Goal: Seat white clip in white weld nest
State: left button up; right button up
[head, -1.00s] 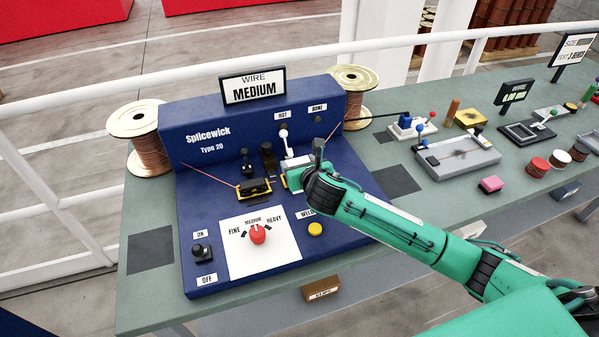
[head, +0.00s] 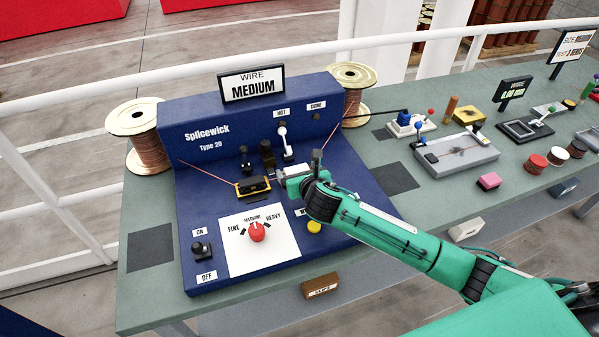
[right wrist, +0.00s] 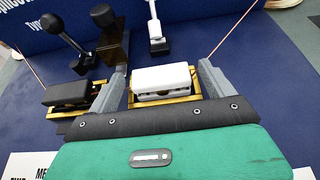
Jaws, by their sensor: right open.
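The white clip (right wrist: 161,78) lies in the gold-edged white weld nest (right wrist: 166,101) in the right wrist view, roughly square to it. I cannot tell whether it is fully down. My right gripper (right wrist: 163,82) is open, with one grey finger on each side of the clip. In the head view my right gripper (head: 291,176) is at the right-hand nest of the blue machine and mostly covers it. A white-knobbed lever (right wrist: 155,29) stands behind the clip, tilted up. My left gripper is out of view.
A black clip (right wrist: 70,92) sits in the nest to the left, with black levers (head: 246,158) behind it. The blue machine (head: 205,225) carries a red dial (head: 257,232) and a yellow button (head: 314,227). A grey fixture (head: 457,152) stands to the right on the bench.

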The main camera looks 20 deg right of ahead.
jog(key=b+v, duration=0.1)
jog(key=v, duration=1.1)
jog(key=shift+b, duration=0.3)
jog(key=shift+s, duration=0.1)
